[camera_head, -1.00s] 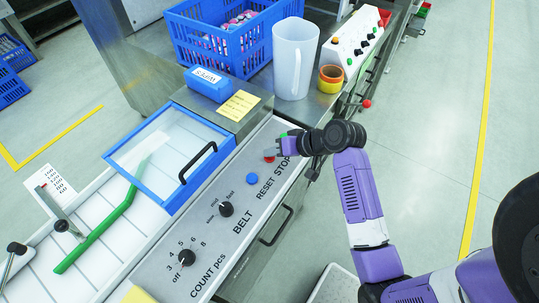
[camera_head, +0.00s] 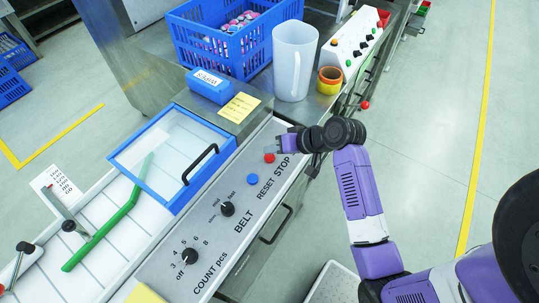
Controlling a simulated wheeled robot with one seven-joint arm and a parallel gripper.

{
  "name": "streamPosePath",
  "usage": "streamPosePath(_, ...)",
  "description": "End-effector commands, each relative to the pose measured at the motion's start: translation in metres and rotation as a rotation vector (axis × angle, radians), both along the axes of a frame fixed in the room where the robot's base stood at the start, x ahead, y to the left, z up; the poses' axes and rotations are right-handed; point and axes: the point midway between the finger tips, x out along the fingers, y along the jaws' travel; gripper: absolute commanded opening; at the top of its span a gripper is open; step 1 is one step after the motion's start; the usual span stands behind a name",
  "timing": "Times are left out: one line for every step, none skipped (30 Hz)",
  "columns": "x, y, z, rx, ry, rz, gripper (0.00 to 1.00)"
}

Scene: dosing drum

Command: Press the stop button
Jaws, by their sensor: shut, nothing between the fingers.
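The red stop button (camera_head: 269,158) sits on the grey sloping control panel (camera_head: 205,262), beside the word STOP. It is in full view. My gripper (camera_head: 281,141) is shut and empty, just above and to the right of the red button in the picture. Its fingertips look apart from the button, though their height over the panel is hard to tell. The fingers cover the upper end of the panel.
A blue button (camera_head: 253,179) by RESET, a belt knob (camera_head: 227,209) and a count knob (camera_head: 188,256) share the panel. A blue-framed clear lid (camera_head: 155,160) lies left. A white jug (camera_head: 294,62), blue crate (camera_head: 215,45) and stacked rings (camera_head: 330,80) stand behind.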

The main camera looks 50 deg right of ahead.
Motion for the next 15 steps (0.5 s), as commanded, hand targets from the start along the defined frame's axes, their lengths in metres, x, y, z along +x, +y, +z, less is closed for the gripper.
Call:
streamPosePath(0.0,0.0,0.008,0.0,0.0,0.0,0.0)
streamPosePath(0.0,0.0,0.011,0.0,0.0,0.0,0.0)
streamPosePath(0.0,0.0,0.015,0.0,0.0,0.0,0.0)
streamPosePath(0.0,0.0,0.018,0.0,0.0,0.0,0.0)
streamPosePath(0.0,0.0,0.021,0.0,0.0,0.0,0.0)
streamPosePath(0.0,0.0,0.024,0.0,0.0,0.0,0.0)
streamPosePath(0.0,0.0,0.027,0.0,0.0,0.0,0.0)
streamPosePath(0.0,0.0,0.03,0.0,0.0,0.0,0.0)
streamPosePath(0.0,0.0,0.033,0.001,0.0,-0.001,0.0)
streamPosePath(0.0,0.0,0.036,0.0,0.0,0.0,0.0)
streamPosePath(0.0,0.0,0.039,0.0,0.0,0.0,0.0)
streamPosePath(0.0,0.0,0.042,0.0,0.0,0.0,0.0)
streamPosePath(0.0,0.0,0.044,0.0,0.0,0.0,0.0)
streamPosePath(0.0,0.0,0.046,0.0,0.0,0.0,0.0)
streamPosePath(0.0,0.0,0.047,0.0,0.0,0.0,0.0)
